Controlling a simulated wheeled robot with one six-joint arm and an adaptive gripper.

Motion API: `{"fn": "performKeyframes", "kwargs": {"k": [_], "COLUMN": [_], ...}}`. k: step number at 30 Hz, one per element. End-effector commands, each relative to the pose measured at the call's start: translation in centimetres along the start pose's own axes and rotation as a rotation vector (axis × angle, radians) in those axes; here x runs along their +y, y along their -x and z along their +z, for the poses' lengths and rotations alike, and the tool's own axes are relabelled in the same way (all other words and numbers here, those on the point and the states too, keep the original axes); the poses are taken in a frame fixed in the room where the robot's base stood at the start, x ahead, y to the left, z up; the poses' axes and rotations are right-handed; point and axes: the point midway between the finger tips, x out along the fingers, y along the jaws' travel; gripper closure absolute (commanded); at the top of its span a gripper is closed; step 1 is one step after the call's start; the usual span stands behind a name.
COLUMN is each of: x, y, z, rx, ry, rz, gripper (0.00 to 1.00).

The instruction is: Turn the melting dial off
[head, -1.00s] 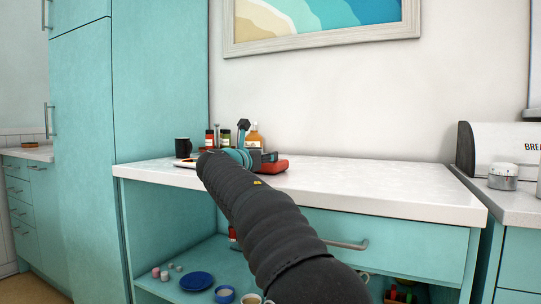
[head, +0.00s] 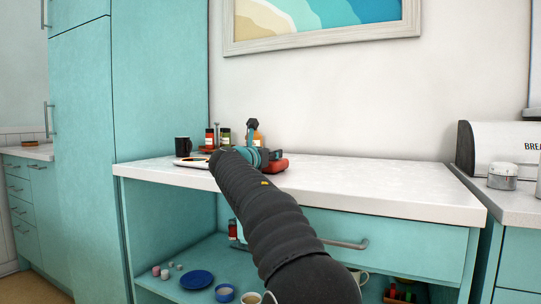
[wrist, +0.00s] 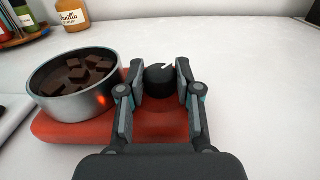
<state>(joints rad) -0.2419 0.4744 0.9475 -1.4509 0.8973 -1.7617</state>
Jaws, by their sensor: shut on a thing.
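The black melting dial (wrist: 159,82) sits on the right part of a red melter base (wrist: 60,128) in the wrist view. A white mark on its top points to the upper right. My gripper (wrist: 160,72) has one finger on each side of the dial and is shut on it. A metal pot (wrist: 85,103) with dark chocolate chunks (wrist: 78,72) stands on the base to the left, with an orange glow on its side. In the head view my arm partly hides the red base (head: 279,167), and the dial cannot be made out.
The white counter (head: 370,179) is clear to the right of the base. Sauce bottles (head: 210,139), a vanilla bottle (wrist: 71,14) and a dark mug (head: 182,146) stand behind or left. A wall (head: 350,100) rises behind the counter.

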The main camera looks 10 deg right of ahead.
Motion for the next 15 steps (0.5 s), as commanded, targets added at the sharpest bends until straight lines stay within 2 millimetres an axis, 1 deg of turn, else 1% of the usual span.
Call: {"fn": "performKeyframes", "kwargs": {"k": [8, 15], "x": [-0.21, -0.59], "y": [0.02, -0.05], "z": [0.0, 0.1], "rx": [0.0, 0.0], "ry": [0.0, 0.0], "rz": [0.061, 0.223], "gripper": [1.0, 1.0]}}
